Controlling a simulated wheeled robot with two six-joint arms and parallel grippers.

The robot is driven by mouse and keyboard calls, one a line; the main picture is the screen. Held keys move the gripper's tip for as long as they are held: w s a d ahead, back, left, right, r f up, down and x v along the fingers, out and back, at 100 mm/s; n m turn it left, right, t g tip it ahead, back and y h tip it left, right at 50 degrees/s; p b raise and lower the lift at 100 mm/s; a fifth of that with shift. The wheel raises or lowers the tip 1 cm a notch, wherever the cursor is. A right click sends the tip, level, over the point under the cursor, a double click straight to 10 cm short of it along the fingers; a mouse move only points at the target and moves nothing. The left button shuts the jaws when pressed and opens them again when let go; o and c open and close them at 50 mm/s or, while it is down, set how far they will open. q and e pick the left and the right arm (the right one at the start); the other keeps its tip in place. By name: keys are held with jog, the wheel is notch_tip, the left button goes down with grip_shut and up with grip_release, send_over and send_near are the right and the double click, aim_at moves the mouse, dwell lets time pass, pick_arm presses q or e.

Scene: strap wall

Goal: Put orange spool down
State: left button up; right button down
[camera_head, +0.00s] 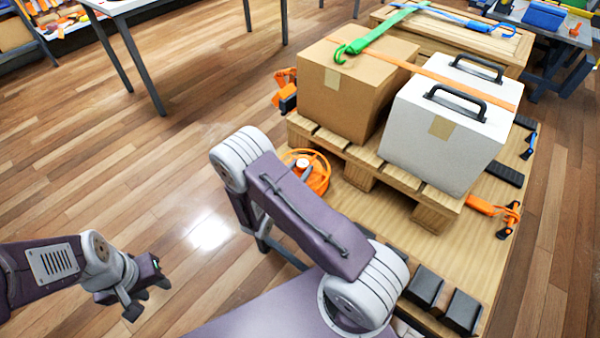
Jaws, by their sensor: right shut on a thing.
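The orange spool (318,176) shows a round rim and a pale hub, beside the pallet's left corner. My right upper arm covers its lower left part. I cannot tell whether it rests on the wooden deck (375,212) or is held just above it. My right arm rises from the bottom of the view and bends down at its elbow, left of the spool. Its gripper is hidden behind the arm, so its grip on the spool does not show. My left gripper (147,299) is open and empty over the floor at lower left.
A pallet (436,215) carries a cardboard box (345,105) and a white case (440,135). Orange and green straps lie across the load. Dark blocks (443,296) sit at the deck's near edge. A table (120,5) stands at upper left. The floor at left is clear.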

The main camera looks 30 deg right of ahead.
jog(key=shift+f, duration=0.5)
jog(key=shift+r, duration=0.1)
jog(key=c, duration=0.9)
grip_release()
